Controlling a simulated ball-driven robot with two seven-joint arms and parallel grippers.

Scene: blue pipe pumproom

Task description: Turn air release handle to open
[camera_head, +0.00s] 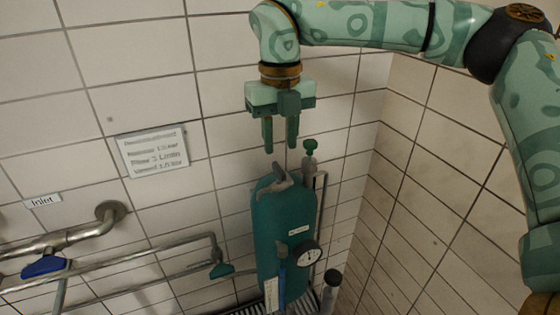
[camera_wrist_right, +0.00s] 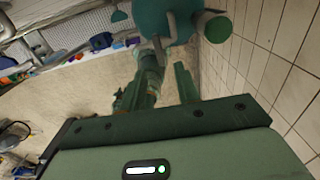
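A teal tank (camera_head: 283,225) stands against the tiled wall in the head view. A grey lever-like handle (camera_head: 282,178) sits on its top. A green knob (camera_head: 310,145) on a grey stem stands just right of it; I cannot tell for certain which is the air release handle. My right gripper (camera_head: 280,143) points down above the grey handle, fingers apart with nothing between them, and seems not to touch it. In the right wrist view the gripper (camera_wrist_right: 160,86) fingers show below the tank (camera_wrist_right: 150,18) and the green knob (camera_wrist_right: 214,26). My left gripper is out of view.
A round gauge (camera_head: 306,254) sits on the tank's front. Grey pipes with a blue handle (camera_head: 45,266) and a teal handle (camera_head: 222,270) run along the wall at left. A tiled side wall (camera_head: 425,190) closes off the right. A paper sign (camera_head: 154,152) hangs at left.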

